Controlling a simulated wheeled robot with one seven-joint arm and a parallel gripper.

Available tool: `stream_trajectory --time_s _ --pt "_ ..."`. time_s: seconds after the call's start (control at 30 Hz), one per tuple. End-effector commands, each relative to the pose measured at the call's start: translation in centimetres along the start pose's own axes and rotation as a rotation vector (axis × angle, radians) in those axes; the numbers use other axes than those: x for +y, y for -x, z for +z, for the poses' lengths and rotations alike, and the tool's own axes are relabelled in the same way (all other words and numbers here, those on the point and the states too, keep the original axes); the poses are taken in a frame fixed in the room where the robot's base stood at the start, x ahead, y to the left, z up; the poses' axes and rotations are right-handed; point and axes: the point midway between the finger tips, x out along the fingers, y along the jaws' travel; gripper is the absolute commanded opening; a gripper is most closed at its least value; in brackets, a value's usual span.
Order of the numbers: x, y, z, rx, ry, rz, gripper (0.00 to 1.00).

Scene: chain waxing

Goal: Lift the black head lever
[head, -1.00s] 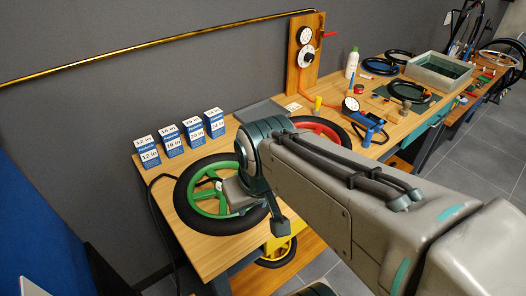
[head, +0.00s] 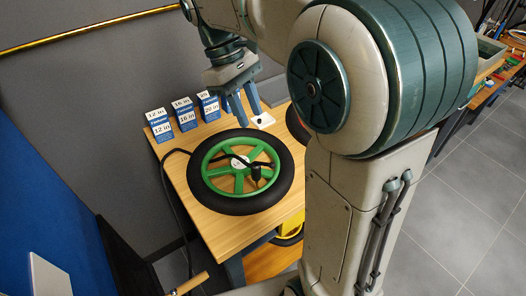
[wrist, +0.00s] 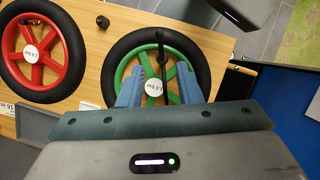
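A black pump head (head: 256,173) on a black hose lies across the spokes of the green wheel (head: 215,182). In the wrist view the black head (wrist: 154,88) shows over the green wheel (wrist: 119,72), between my fingers. My gripper (head: 248,118) hangs above the far side of the wheel with its two fingers apart and nothing between them. In the wrist view my gripper (wrist: 158,75) is also open, on either side of the black head and not touching it.
The green wheel lies flat on the wooden table (head: 222,232). Blue-and-white size boxes (head: 186,113) stand behind it. A red wheel (wrist: 38,62) lies beside it in the wrist view. The black hose (head: 170,166) runs off the table's left edge.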

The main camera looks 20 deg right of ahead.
Motion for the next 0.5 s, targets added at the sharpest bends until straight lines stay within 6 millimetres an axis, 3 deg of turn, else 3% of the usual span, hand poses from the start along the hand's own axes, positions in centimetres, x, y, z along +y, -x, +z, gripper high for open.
stream_trajectory --time_s 0.23,0.5 --pt "0.0 -1.7 -0.2 -0.017 0.014 -0.002 0.31" --pt "0.0 -6.9 -0.1 -0.017 0.013 -0.002 0.31"
